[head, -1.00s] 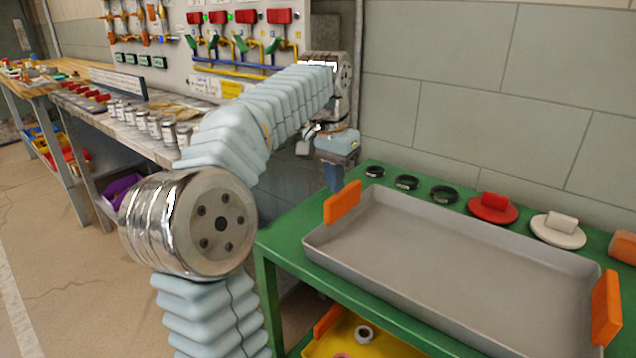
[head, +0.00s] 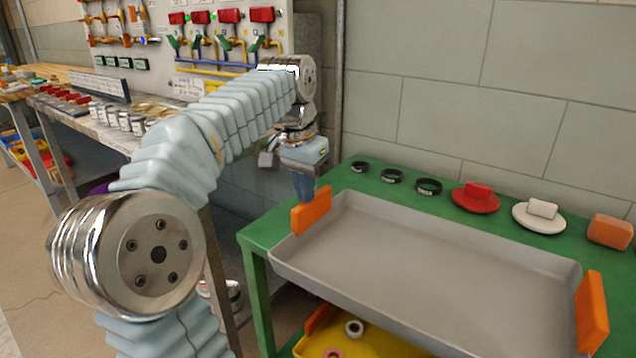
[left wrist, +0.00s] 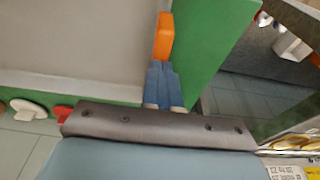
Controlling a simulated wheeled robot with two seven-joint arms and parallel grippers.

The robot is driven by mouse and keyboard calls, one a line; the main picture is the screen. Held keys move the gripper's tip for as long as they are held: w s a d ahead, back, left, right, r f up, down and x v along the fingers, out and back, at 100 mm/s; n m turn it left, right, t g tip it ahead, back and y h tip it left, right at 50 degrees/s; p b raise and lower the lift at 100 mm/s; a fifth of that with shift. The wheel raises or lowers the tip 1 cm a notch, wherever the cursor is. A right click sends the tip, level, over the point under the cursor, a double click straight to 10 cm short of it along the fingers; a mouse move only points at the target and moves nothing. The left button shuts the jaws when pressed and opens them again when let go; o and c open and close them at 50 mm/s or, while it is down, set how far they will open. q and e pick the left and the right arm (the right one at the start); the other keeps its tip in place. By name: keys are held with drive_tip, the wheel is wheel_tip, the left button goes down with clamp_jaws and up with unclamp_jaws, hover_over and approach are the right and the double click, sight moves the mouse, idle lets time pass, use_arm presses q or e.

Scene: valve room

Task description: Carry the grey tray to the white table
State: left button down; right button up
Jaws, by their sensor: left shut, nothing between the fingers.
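The grey tray (head: 440,255) lies flat on the green table (head: 262,233), with an orange handle at each end. My left gripper (head: 304,188) points down at the tray's left orange handle (head: 311,211), its blue fingers shut and empty. In the head view the fingertips are partly hidden by that handle. In the left wrist view the shut fingers (left wrist: 161,80) sit in line with the handle (left wrist: 163,37), close to it; I cannot tell whether they touch. The right orange handle (head: 591,312) is free. My right gripper and a white table are not in view.
Black rings (head: 391,176), a red lidded piece (head: 476,197), a white one (head: 539,215) and an orange block (head: 609,232) line the green table's back edge by the wall. A yellow tray (head: 385,343) is below. A workbench with jars (head: 128,118) stands at the left.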

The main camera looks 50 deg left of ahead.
sight(293, 210)
use_arm(q)
drive_tip(key=s, duration=0.1)
drive_tip(key=s+f, duration=0.1)
drive_tip(key=shift+s+d, duration=0.2)
drive_tip(key=shift+s, duration=0.15)
drive_tip(key=shift+s+d, duration=0.15)
drive_tip(key=shift+s, duration=0.45)
drive_tip(key=shift+r+p, duration=0.65)
drive_tip(key=shift+r, duration=0.1)
drive_tip(key=shift+w, duration=0.1)
